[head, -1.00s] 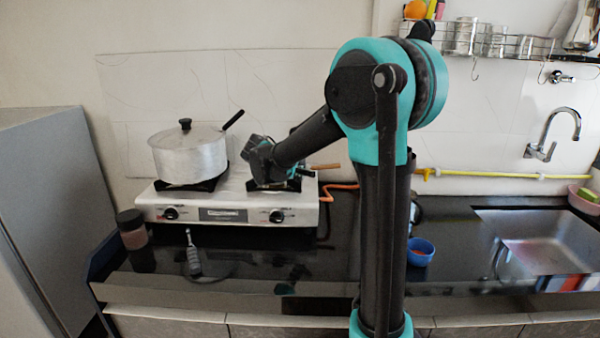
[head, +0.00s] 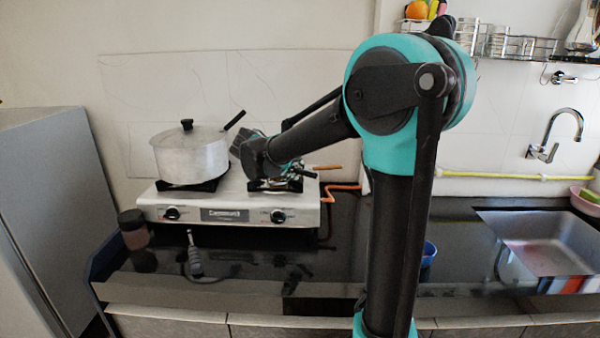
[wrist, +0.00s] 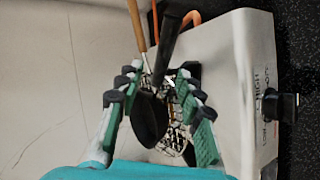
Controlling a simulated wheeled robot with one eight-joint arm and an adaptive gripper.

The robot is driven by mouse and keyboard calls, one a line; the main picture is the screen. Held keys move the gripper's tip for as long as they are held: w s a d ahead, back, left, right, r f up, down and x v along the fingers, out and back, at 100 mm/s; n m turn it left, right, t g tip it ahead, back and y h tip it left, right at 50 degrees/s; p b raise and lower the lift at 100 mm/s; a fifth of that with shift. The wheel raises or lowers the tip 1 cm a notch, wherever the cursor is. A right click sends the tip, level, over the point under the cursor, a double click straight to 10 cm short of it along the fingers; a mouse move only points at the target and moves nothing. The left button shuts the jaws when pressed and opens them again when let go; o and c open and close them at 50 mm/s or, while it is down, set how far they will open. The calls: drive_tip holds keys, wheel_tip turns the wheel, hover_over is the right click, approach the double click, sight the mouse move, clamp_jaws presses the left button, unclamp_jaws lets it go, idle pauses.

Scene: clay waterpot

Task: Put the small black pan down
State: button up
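The small black pan (wrist: 148,120) shows in the wrist view as a dark rounded shape between the fingers of my gripper (wrist: 158,90). The fingers are spread, with gaps visible on both sides of the pan, so the gripper looks open. A black handle and a wooden handle (wrist: 136,25) extend past the fingertips; which belongs to the pan is hard to tell. The pan is over or on the right burner grate (wrist: 176,135); contact with it is unclear. In the head view my gripper (head: 262,165) is at the right burner and hides the pan.
The white stove (head: 240,210) stands on a dark counter (head: 250,265). A lidded silver pot (head: 190,155) sits on its left burner, close to my gripper. A dark jar (head: 133,230) is at left, a blue bowl (head: 429,254) at right, and a sink (head: 545,245) farther right.

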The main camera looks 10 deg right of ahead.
drive_tip(key=v, duration=0.7)
idle(0.3)
